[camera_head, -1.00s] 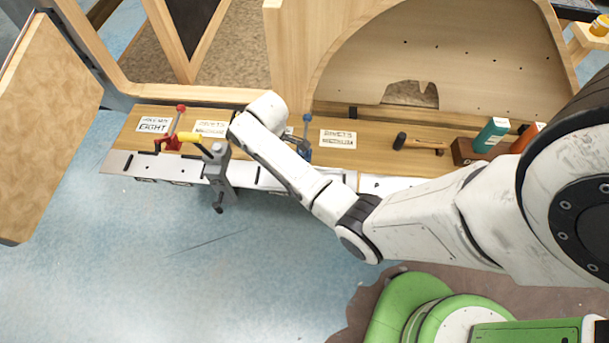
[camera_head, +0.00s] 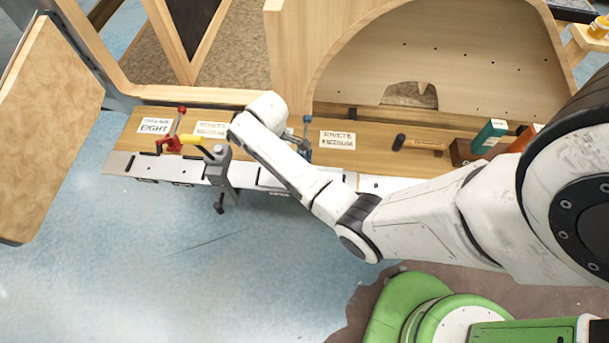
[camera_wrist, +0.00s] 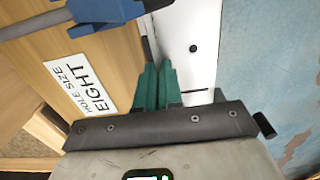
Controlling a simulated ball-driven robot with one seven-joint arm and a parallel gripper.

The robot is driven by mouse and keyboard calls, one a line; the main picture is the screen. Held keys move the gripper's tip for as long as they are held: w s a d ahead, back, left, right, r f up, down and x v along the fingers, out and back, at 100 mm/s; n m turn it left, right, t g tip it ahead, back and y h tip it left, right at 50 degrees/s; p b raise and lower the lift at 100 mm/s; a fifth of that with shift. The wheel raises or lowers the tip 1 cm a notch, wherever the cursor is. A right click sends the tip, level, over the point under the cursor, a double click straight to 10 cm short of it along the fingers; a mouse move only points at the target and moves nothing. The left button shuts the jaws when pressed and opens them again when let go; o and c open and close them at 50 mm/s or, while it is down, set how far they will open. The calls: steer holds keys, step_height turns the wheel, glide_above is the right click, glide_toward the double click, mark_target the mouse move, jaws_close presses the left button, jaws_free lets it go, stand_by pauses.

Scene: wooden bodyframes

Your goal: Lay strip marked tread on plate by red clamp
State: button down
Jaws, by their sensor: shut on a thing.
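The red clamp (camera_head: 170,143) stands at the left of the wooden bench in the head view, with a yellow-handled grey clamp (camera_head: 218,163) beside it. A pale metal plate (camera_head: 128,163) with dark slots runs along the bench's front edge; pale plate also shows in the wrist view (camera_wrist: 193,75). My gripper (camera_wrist: 157,70) has green fingers, closed together at the plate's edge. A thin dark piece (camera_wrist: 149,47) shows at the fingertips; most of it is hidden and no marking on it is readable. In the head view my arm hides the gripper. I cannot make out the word tread.
A blue clamp (camera_wrist: 100,9) lies at the wrist view's upper left, beside a card (camera_wrist: 80,86) reading "hole size eight". Blue floor in front is clear.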

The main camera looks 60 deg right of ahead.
mark_target(274, 181)
steer(key=shift+r+p, duration=0.3)
steer(key=shift+r, duration=0.05)
steer(key=shift+a, duration=0.1)
steer(key=shift+s+a+p, duration=0.3)
steer(key=shift+a+p, duration=0.2)
steer(key=shift+a, duration=0.25)
steer(key=shift+s+a+p, duration=0.25)
steer(key=shift+a+p, duration=0.3)
steer(key=shift+a, duration=0.2)
steer(key=shift+s+a+p, duration=0.3)
steer(key=shift+a+p, duration=0.2)
steer(key=shift+a, duration=0.25)
steer(key=shift+r+p, duration=0.3)
steer(key=shift+r, duration=2.15)
